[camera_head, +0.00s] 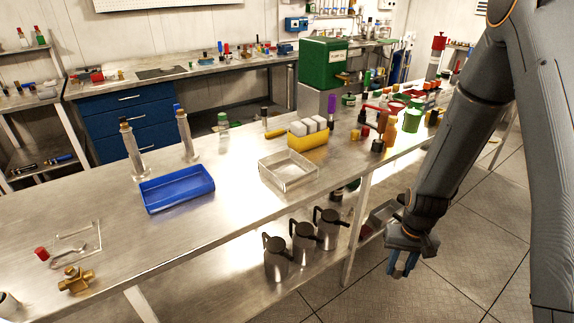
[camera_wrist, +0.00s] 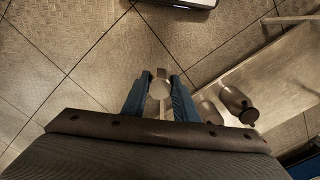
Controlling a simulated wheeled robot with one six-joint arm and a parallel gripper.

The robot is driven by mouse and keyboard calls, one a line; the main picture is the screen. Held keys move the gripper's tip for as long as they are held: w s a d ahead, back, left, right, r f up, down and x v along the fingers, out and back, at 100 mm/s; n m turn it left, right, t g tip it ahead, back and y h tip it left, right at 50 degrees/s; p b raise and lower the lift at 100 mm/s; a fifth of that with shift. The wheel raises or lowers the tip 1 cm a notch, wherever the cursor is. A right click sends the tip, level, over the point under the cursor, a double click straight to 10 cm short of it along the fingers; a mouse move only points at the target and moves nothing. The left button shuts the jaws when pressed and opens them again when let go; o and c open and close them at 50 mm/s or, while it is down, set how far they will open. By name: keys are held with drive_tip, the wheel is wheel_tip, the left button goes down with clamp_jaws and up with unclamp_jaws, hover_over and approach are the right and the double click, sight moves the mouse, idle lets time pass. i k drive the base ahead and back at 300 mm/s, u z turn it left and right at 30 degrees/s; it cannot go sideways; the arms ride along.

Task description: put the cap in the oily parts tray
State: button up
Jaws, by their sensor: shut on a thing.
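My gripper (camera_head: 404,264) hangs over the floor in front of the bench, pointing down, at the right of the head view. The cap cannot be made out in the head view. No tray shows a readable label, so I cannot tell which is the oily parts tray. A blue tray (camera_head: 150,205) and a clear or metal tray (camera_head: 262,171) stand on the bench; both look empty.
Several dark-lidded metal jugs (camera_head: 303,242) stand on the lower shelf and show in the wrist view (camera_wrist: 240,104). A yellow rack (camera_head: 308,141) and many small colourful parts crowd the bench's far end. A brass valve (camera_head: 76,281) lies at the near left. Floor beneath my gripper is clear.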

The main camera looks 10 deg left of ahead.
sight(287, 173)
drive_tip(key=i, duration=0.25)
drive_tip(key=u, duration=0.75)
